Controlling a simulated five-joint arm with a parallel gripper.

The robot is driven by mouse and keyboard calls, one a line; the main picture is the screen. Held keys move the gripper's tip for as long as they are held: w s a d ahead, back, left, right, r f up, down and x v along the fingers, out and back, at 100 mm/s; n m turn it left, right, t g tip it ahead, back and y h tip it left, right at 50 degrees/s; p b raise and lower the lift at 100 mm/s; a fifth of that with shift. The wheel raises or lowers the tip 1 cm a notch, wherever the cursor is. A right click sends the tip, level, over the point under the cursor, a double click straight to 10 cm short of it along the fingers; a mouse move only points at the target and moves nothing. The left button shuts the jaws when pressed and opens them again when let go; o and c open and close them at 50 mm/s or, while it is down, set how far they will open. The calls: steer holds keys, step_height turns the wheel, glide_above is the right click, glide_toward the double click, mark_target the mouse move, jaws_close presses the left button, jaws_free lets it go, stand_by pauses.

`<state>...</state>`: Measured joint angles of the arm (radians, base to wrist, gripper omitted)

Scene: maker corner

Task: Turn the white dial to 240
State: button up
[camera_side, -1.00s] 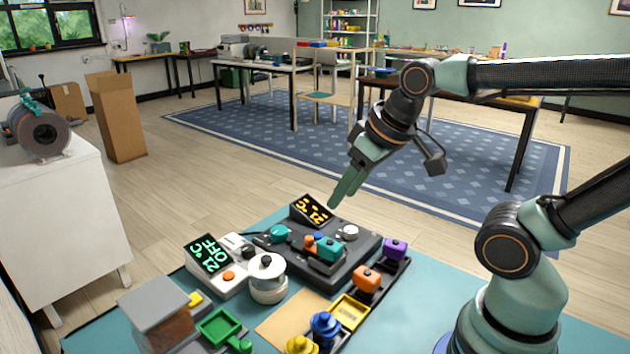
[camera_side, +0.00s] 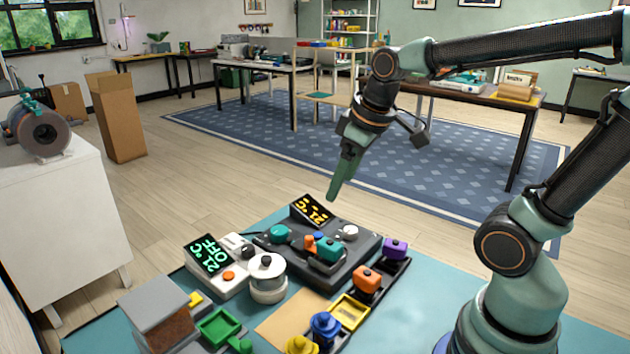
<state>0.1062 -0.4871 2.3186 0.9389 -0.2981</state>
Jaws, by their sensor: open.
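The white dial (camera_side: 350,231) sits at the right rear of a dark grey device (camera_side: 341,269). The device's tilted display (camera_side: 312,210) shows amber characters that look like 21 with a degree sign, hard to read at this angle. A teal knob (camera_side: 279,233) sits on the device's left. My gripper (camera_side: 333,197) hangs in the air above and behind the device, fingers pointing down, touching nothing. The fingers overlap in this view, so the gap between them is hidden. It appears empty.
A white device (camera_side: 221,278) with a green display and a white pot (camera_side: 268,280) stand left of the dark device. Orange (camera_side: 366,280) and purple (camera_side: 395,248) knobbed blocks lie to its right. A yellow tray (camera_side: 350,312) and blue-knobbed piece (camera_side: 325,327) are in front.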

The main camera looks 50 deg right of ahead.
steer(key=w+d+f+n+g, duration=0.2)
steer(key=w+d+f+n, duration=0.25)
steer(key=d, duration=0.35)
steer(key=n+g, duration=0.2)
glide_toward(351, 230)
steer(key=f, duration=0.8)
steer(key=shift+w+d+f, duration=0.2)
steer(key=shift+f, duration=0.15)
jaws_close()
